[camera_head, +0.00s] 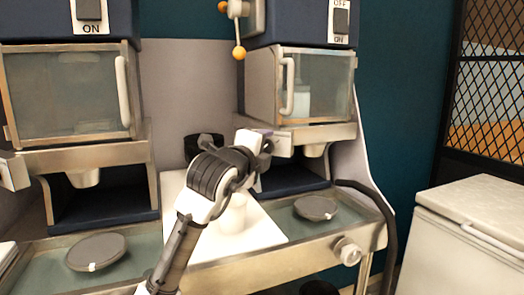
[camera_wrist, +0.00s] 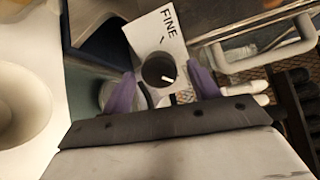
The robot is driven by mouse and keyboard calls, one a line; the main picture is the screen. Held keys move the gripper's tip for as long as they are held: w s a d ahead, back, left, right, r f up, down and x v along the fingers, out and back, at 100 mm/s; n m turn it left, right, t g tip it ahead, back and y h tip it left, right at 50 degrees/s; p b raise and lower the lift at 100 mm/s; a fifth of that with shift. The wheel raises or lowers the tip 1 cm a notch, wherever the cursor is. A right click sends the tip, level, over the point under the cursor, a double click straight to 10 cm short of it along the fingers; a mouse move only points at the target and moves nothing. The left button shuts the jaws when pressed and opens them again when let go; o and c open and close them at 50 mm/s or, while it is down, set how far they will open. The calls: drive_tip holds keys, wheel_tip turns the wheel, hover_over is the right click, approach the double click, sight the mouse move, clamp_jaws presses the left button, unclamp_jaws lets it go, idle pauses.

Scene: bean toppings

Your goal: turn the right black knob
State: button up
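The black knob (camera_wrist: 158,71) shows in the wrist view, round, with a white pointer mark, on a white plate (camera_wrist: 157,33) marked "FINE". My gripper (camera_wrist: 161,78) has its two purple fingers apart, one on each side of the knob. Gaps show between knob and fingers, and I cannot tell whether the tips reach its depth. In the head view my gripper (camera_head: 262,143) is at the left side of the right machine (camera_head: 297,133), below its clear-fronted box. The knob is hidden there behind my arm.
A white cup (camera_head: 233,214) stands on a white board between the machines. The left machine (camera_head: 80,158) has a similar box and handle. A round dark lid (camera_head: 315,208) lies under the right machine.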

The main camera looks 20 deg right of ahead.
drive_tip(key=shift+a, duration=0.1)
drive_tip(key=b+v, duration=0.2)
drive_tip(key=v, duration=1.1)
drive_tip(key=shift+s+a+b, duration=0.25)
drive_tip(key=shift+b, duration=0.15)
